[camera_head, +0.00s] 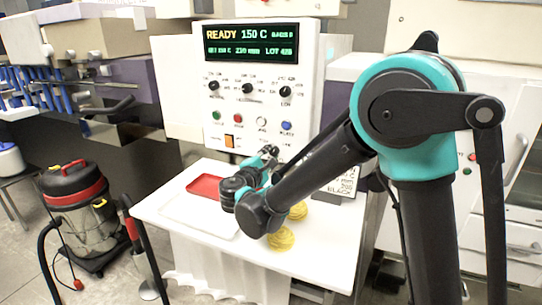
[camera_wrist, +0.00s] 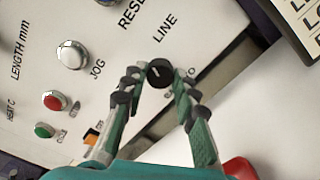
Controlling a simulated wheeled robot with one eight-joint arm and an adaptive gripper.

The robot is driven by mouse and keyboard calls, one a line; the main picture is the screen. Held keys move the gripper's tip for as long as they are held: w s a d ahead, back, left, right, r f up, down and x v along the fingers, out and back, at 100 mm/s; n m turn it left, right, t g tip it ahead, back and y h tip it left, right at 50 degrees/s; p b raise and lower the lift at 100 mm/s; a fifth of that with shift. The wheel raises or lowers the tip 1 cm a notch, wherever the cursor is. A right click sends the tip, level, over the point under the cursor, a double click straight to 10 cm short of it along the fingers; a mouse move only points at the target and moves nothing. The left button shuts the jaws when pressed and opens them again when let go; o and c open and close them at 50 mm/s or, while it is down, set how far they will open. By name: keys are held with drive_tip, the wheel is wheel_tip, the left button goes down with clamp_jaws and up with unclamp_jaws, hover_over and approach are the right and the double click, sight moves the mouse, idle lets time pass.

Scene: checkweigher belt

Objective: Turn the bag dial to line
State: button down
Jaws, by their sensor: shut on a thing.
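The bag dial is a small round black knob (camera_wrist: 160,72) on the white control panel (camera_wrist: 105,60), below the printed word LINE. A thin pale mark shows on its face; I cannot read its exact angle. My gripper (camera_wrist: 160,84) has a finger on each side of the dial and is shut on it. The labels beside the dial are partly covered by the fingers and too small to read. In the head view my gripper (camera_head: 271,152) is at the panel's (camera_head: 252,130) lower edge, and the dial cannot be made out there.
A white JOG button (camera_wrist: 72,54), a red button (camera_wrist: 54,101), a green button (camera_wrist: 44,130) and an orange switch (camera_wrist: 91,137) are left of the fingers. Below the panel, a white table (camera_head: 315,262) holds a red tray (camera_head: 204,186) and yellow nests (camera_head: 281,238). A vacuum cleaner (camera_head: 75,205) stands left.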

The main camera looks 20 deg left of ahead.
drive_tip(key=shift+m, duration=0.6)
drive_tip(key=c, duration=1.2)
unclamp_jaws()
drive_tip(key=shift+s, duration=0.1)
drive_tip(key=s, duration=0.8)
drive_tip(key=s+a, duration=0.1)
drive_tip(key=s, duration=0.2)
drive_tip(key=shift+s, duration=0.4)
